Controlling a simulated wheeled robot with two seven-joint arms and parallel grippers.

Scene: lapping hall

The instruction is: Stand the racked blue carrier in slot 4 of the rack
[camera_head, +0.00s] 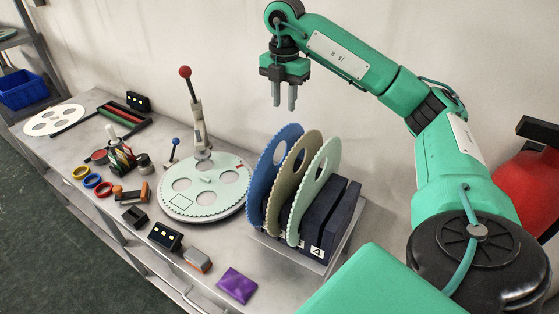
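The blue carrier (268,165), a toothed disc with holes, stands upright in the leftmost slot of the dark rack (345,215). A tan carrier (285,185) stands to its right, partly covering it, and a pale green carrier (318,185) stands to the right of that. The label "4" (317,251) is on the rack's front at the right. A gap between dark blocks behind it looks empty. My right gripper (284,97) hangs above the rack, fingers pointing down and apart, with nothing between them. My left gripper is not in view.
A pale green disc (236,169) with holes lies on a round plate left of the rack, beside an upright red-knobbed lever (186,72). A purple packet (237,285) lies in front. A wall runs behind.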

